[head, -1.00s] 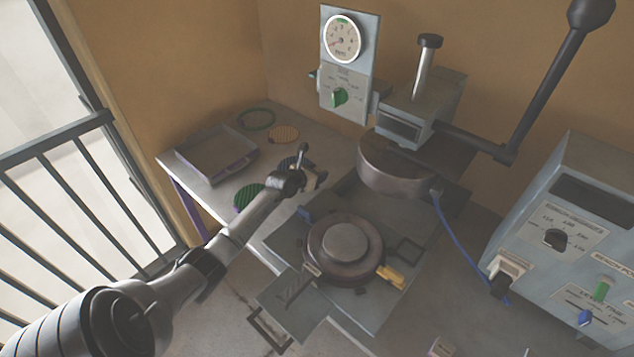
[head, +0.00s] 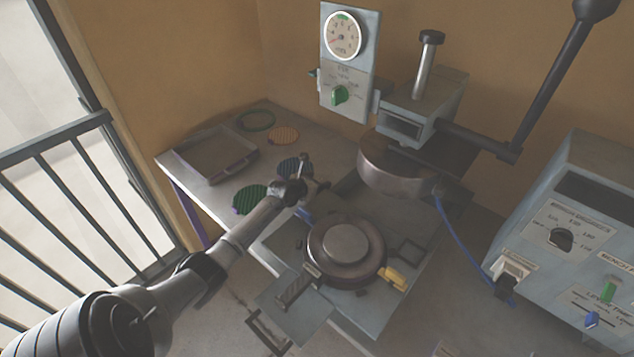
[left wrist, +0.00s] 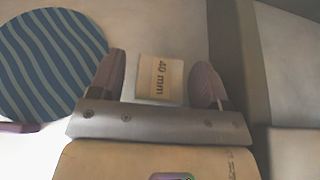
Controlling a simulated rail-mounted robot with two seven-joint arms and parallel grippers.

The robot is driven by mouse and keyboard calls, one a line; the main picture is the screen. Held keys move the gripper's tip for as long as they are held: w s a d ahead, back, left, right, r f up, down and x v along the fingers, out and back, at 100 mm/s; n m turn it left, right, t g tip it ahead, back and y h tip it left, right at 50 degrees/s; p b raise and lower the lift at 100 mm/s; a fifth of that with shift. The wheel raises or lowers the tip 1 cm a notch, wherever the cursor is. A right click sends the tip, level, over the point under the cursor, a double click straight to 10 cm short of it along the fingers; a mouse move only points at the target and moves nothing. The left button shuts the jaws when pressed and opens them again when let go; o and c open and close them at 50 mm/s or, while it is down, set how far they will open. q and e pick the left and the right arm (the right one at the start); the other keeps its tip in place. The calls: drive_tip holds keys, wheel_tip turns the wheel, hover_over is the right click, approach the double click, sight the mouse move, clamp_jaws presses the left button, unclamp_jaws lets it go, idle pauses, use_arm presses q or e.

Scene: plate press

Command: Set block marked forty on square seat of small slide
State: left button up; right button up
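The block marked 40 mm (left wrist: 160,79) lies between the two parted fingers of my left gripper (left wrist: 164,82) in the left wrist view. A gap shows between the block and each finger. In the head view the left gripper (head: 318,187) is low over the table's right edge, beside the press, and the block cannot be made out there. A flat grey slide plate (head: 302,312) with a dark loop handle (head: 268,332) extends from the front of the press. I cannot clearly tell a square seat on it. My right gripper is not in view.
A blue striped disc (left wrist: 48,62) is left of the fingers. A green disc (head: 250,199), an orange disc (head: 284,135) and a tray (head: 215,155) are on the table. The round press base (head: 345,262) and upper platen (head: 392,165) stand right of my arm.

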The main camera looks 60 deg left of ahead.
use_arm(q)
drive_tip(key=shift+s+r, duration=0.15)
drive_tip(key=shift+r, duration=0.15)
drive_tip(key=p+v, duration=0.4)
drive_tip(key=v, duration=0.6)
drive_tip(key=shift+s+r, duration=0.1)
drive_tip(key=shift+s, duration=0.1)
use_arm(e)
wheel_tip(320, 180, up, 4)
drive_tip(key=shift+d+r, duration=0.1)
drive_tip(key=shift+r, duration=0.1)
use_arm(q)
drive_tip(key=shift+s+d+r+p, duration=0.2)
drive_tip(key=shift+s+p, duration=0.1)
drive_tip(key=shift+s, duration=0.15)
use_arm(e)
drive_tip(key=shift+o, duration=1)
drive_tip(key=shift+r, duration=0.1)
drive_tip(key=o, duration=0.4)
